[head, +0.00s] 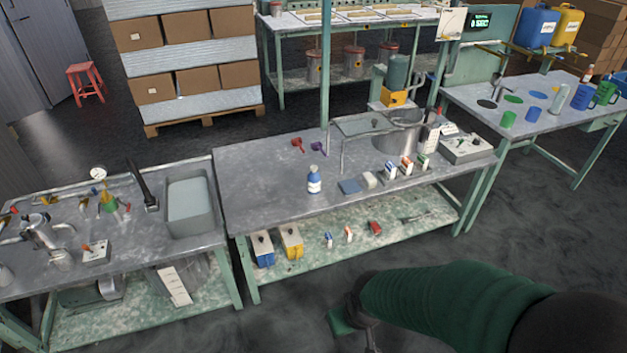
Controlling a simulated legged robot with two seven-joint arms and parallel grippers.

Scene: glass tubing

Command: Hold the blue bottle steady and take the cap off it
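The blue bottle (314,184) stands upright on the middle metal table, near its front left part. It has a white label, and a pale cap (315,169) sits on its top. My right arm comes in from the lower right in a green sleeve. My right gripper (355,326) is at the bottom of the view, low in front of the table and well apart from the bottle. Its fingers are partly hidden and cut off by the frame edge, so its opening is unclear. My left gripper is out of view.
A blue-grey pad (349,187) and a white roll (370,180) lie right of the bottle. Red (297,144) and purple (319,147) scoops lie behind it. A large metal pot (398,138) stands farther right. The tabletop left of the bottle is clear.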

